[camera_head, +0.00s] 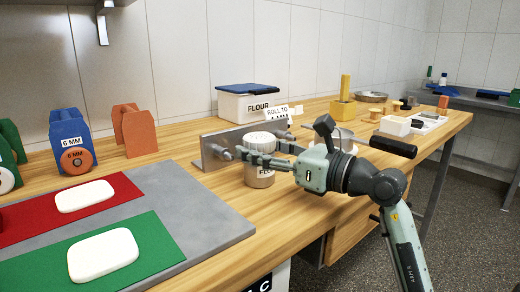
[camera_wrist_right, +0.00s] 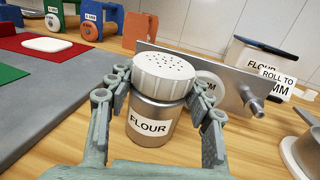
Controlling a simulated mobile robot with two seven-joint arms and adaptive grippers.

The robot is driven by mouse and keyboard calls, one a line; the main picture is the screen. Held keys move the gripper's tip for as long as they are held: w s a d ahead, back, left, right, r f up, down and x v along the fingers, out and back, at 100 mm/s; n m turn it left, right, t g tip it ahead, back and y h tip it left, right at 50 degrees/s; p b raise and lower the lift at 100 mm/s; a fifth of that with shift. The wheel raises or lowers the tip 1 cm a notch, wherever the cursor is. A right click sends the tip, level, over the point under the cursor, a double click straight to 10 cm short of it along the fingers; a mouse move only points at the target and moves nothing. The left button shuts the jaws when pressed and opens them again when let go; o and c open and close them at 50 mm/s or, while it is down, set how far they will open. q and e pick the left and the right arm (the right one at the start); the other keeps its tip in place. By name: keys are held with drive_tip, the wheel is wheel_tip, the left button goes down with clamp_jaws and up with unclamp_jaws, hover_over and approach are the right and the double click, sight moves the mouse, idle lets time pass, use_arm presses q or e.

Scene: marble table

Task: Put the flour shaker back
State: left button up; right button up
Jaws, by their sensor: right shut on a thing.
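The flour shaker (camera_head: 260,177) has a white ridged lid with holes and a metal body with a FLOUR label. It is upright at the wooden table, in front of a grey metal plate. My right gripper (camera_head: 262,157) is shut on the shaker just below the lid, with one finger on each side. The wrist view also shows the shaker (camera_wrist_right: 151,122) between the fingers. I cannot tell whether its base touches the wood. My left gripper is not in view.
The upright metal plate (camera_head: 208,152) with knobs stands close behind the shaker. A white flour bin (camera_head: 240,104) with a blue lid is farther back. A grey mat (camera_head: 218,226) with red and green sheets bearing white slabs lies left. Wood in front of the shaker is clear.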

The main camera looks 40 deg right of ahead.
sight(272, 153)
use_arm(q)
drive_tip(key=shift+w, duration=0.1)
use_arm(e)
drive_tip(key=o, duration=1.3)
drive_tip(key=shift+o, duration=0.2)
drive_tip(key=shift+r, duration=0.1)
drive_tip(key=shift+v, duration=1.1)
drive_tip(key=v, duration=0.3)
drive_tip(key=shift+b, duration=0.35)
drive_tip(key=p+v, duration=0.2)
drive_tip(key=p, duration=0.4)
drive_tip(key=shift+r, duration=0.15)
drive_tip(key=p+v, duration=0.1)
drive_tip(key=v, duration=0.2)
drive_tip(key=shift+s+d, duration=0.1)
drive_tip(key=shift+s, duration=0.25)
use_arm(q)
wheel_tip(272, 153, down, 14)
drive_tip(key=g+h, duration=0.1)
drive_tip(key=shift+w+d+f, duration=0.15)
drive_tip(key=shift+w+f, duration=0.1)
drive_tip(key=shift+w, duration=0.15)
use_arm(e)
drive_tip(key=shift+s+d+f, duration=0.15)
drive_tip(key=shift+s+f, duration=0.05)
drive_tip(key=shift+s, duration=0.3)
